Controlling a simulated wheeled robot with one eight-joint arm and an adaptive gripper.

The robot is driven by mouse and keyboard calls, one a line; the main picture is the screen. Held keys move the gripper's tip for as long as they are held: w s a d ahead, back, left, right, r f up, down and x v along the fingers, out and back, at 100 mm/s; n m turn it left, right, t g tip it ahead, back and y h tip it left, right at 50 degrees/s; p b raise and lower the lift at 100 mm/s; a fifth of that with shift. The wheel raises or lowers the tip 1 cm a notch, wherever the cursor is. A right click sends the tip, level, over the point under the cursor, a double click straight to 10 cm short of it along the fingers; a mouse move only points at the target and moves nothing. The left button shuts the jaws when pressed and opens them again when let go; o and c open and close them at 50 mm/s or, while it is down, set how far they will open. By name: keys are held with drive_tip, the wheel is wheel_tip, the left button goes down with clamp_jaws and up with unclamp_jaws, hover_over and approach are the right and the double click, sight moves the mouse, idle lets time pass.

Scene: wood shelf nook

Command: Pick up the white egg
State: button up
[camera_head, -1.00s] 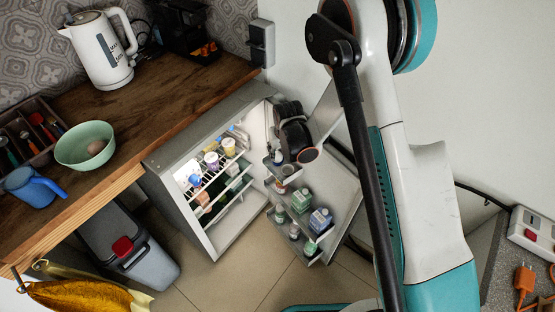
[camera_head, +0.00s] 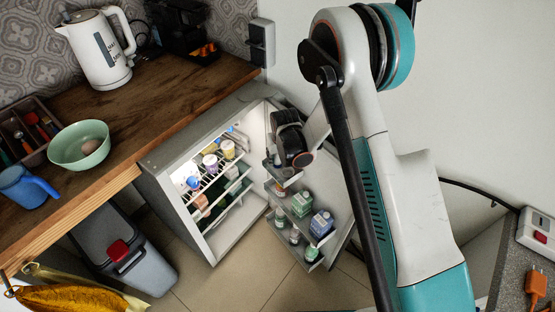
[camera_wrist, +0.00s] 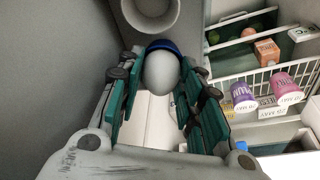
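The white egg (camera_wrist: 161,73) shows in the wrist view, between the fingertips of my gripper (camera_wrist: 160,84). The dark green finger pads stand close along both of its sides. I cannot tell whether they press on it. A dark blue rim (camera_wrist: 165,46) shows behind the egg; most of that thing is hidden. In the head view my gripper (camera_head: 275,158) is at the open fridge door, above its upper shelf. The egg cannot be made out there.
The small fridge (camera_head: 166,196) stands open under the counter, with several jars and cartons inside. Its door (camera_head: 345,222) carries several bottles and boxes. On the wooden counter (camera_head: 125,125), a green bowl (camera_head: 65,155) holds a brownish egg. A kettle (camera_head: 97,50) stands behind.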

drive_tip(key=shift+r, duration=0.15)
wheel_tip(320, 180, up, 27)
drive_tip(key=p, duration=1)
drive_tip(key=s+a+r+p, duration=0.1)
drive_tip(key=s+a+r, duration=0.2)
drive_tip(key=a, duration=0.5)
drive_tip(key=s+a+r+p, duration=0.2)
drive_tip(key=a+r, duration=0.1)
drive_tip(key=a, duration=0.5)
drive_tip(key=s+a+r+p, duration=0.1)
drive_tip(key=s+a+r, duration=0.25)
drive_tip(key=a, duration=0.45)
drive_tip(key=s+a, duration=0.4)
drive_tip(key=a, duration=0.8)
drive_tip(key=s+a+r+p, duration=0.1)
drive_tip(key=s+a, duration=0.2)
drive_tip(key=a, duration=1)
drive_tip(key=shift+s+a+p, duration=0.25)
drive_tip(key=shift+s+p, duration=0.05)
drive_tip(key=shift+s, duration=0.1)
drive_tip(key=shift+f, duration=0.15)
drive_tip(key=shift+f+b, duration=1.3)
drive_tip(key=shift+f, duration=0.95)
drive_tip(key=shift+f, duration=0.15)
